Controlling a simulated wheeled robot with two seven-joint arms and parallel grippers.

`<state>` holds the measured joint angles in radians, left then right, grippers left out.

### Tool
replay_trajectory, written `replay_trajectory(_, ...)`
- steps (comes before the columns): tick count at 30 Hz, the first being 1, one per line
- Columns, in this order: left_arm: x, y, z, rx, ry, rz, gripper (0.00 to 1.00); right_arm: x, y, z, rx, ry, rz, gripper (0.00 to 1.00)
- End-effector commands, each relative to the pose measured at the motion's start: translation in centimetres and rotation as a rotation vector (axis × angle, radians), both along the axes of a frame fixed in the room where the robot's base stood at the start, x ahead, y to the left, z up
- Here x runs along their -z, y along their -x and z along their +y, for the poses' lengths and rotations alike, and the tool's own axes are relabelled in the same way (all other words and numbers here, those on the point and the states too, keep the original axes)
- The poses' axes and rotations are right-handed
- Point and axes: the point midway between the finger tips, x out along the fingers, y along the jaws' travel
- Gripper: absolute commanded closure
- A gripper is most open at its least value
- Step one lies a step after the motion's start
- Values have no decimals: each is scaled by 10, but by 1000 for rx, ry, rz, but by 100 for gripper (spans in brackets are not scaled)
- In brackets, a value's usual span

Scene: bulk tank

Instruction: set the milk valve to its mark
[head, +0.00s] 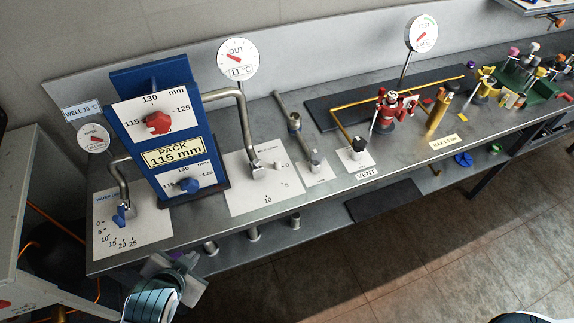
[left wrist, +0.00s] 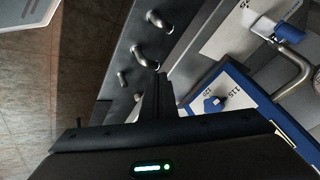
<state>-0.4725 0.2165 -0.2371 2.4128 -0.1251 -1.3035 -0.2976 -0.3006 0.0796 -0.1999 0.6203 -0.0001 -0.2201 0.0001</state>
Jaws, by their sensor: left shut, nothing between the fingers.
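The milk valve (head: 258,168) appears to be the steel valve on a white dial plate (head: 240,204) right of the blue unit; its small label is hard to read. A bent steel pipe comes down to it. The scale shows 0, 5 and 10, and a short grey handle seems to point towards 0. I cannot make out a set mark. My left gripper (head: 178,272) is shut and empty, low in front of the bench's front edge, apart from the valve. Its dark fingers (left wrist: 156,95) show in the left wrist view. My right gripper is not in view.
The blue unit (head: 120,88) with red and blue knobs stands left of the valve. A blue-handled valve (head: 122,213) sits on the plate further left; it shows in the left wrist view (left wrist: 288,33). Steel pipe stubs (head: 253,235) stand below the bench edge. The OUT gauge (head: 238,60) rises behind.

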Motion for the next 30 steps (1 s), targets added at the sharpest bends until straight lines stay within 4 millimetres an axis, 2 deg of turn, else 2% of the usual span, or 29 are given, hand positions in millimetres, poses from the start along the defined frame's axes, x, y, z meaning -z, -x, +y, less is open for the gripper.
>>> replay_trajectory(3,10,31,4,-130,84,105,100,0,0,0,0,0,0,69)
replay_trajectory(12,23,99,6,-406,233,322,100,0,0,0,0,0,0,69)
replay_trajectory(23,101,84,4,-405,225,345,100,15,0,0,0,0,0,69)
replay_trajectory(26,128,82,3,-404,222,353,100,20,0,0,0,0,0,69)
replay_trajectory(30,177,80,2,-403,218,369,100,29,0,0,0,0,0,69)
